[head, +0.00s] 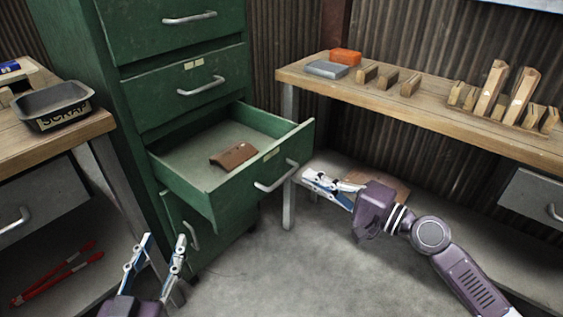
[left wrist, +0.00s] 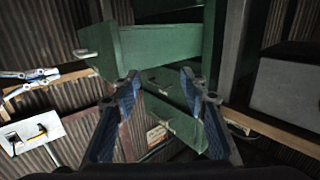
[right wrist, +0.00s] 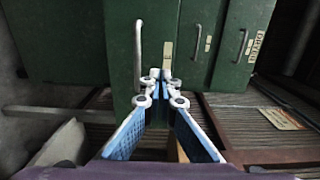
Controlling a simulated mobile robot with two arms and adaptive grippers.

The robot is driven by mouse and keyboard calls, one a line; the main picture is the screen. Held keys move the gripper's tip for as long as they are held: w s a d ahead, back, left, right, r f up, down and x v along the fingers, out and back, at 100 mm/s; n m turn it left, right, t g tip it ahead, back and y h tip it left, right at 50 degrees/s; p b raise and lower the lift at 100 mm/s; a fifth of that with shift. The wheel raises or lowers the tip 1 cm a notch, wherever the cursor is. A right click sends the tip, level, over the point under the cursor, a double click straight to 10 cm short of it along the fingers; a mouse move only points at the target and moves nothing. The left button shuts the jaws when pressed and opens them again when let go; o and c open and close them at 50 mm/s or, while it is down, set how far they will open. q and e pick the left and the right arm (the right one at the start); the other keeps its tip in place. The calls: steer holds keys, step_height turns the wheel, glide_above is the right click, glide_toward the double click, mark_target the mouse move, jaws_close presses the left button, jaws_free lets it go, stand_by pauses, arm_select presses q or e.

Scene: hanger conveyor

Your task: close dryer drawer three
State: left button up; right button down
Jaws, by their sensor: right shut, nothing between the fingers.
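The green dryer cabinet (head: 88,110) stands at left centre in the head view. Its third visible drawer (head: 268,168) is pulled well out, with a brown block (head: 233,156) lying inside. The drawer's silver bar handle (head: 277,177) is on its front, and it also shows in the right wrist view (right wrist: 138,50). My right gripper (head: 308,179) is shut and empty, its tips close to the drawer front beside the handle; I cannot tell whether they touch it. My left gripper (head: 163,243) is open and empty, low in front of the cabinet.
A wooden bench (head: 440,118) at the right holds wooden blocks, a grey box (head: 327,69) and an orange box (head: 345,56). Its leg (head: 288,205) stands beside the open drawer. A scrap tray (head: 52,106) sits on the left bench. Floor in front is clear.

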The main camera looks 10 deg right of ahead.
mark_target(272, 158)
steer(key=x, duration=0.8)
steer(key=shift+w+a+p, duration=0.15)
steer(key=shift+p, duration=0.15)
arm_select(q)
steer(key=shift+s+a+f+g+y, duration=0.15)
steer(key=shift+f+g, duration=0.2)
steer(key=shift+f, duration=0.4)
steer(key=shift+s+a+f+g+y, duration=0.15)
steer(key=shift+f+g, duration=0.25)
steer(key=shift+f, duration=0.3)
steer(key=shift+s+a+f+g+y, duration=0.15)
steer(key=shift+f+g, duration=0.2)
steer(key=shift+f, duration=0.4)
arm_select(e)
steer(key=shift+w+a, duration=0.3)
steer(key=shift+w, duration=0.1)
